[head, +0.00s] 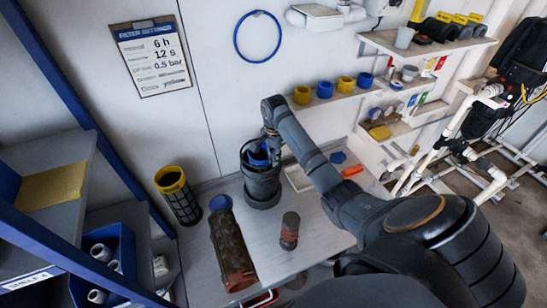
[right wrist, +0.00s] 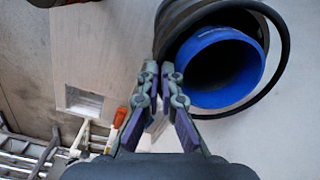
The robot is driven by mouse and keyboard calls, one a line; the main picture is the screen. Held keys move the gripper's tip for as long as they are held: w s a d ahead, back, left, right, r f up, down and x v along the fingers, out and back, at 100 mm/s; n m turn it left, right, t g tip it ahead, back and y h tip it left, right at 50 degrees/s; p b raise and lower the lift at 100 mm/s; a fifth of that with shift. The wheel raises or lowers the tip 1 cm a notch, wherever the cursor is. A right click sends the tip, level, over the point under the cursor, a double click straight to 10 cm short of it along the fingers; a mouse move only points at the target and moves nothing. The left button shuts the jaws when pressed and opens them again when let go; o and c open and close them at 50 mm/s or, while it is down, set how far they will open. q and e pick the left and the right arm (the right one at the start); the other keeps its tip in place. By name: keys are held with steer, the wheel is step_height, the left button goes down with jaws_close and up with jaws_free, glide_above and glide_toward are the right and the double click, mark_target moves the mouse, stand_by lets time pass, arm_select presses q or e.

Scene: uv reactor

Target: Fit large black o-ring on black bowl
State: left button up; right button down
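The black bowl (head: 262,188) stands upright on the bench in the head view, with a blue part (head: 258,156) inside its top. In the right wrist view the blue rim (right wrist: 215,38) shows from above. The large black o-ring (right wrist: 287,60) loops loosely around and above this rim, reaching beyond it on the right and below. My right gripper (right wrist: 160,70) is at the left side of the rim, its fingertips close together on the ring's near-left edge. In the head view my right gripper (head: 270,133) is above the bowl, partly hidden. My left gripper is out of view.
A dark, rusty cylinder (head: 229,245) and a smaller one (head: 290,230) stand or lie in front. A yellow-topped black filter (head: 178,195) is at left. A blue ring (head: 258,37) hangs on the wall. A shelf (head: 345,93) holds yellow and blue caps.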

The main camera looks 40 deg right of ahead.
steer(key=shift+f, duration=1.3)
steer(key=c, duration=1.4)
jaws_free()
steer(key=shift+c, duration=0.2)
steer(key=shift+r, duration=0.1)
step_height(320, 180, up, 7)
steer(key=shift+r, duration=0.15)
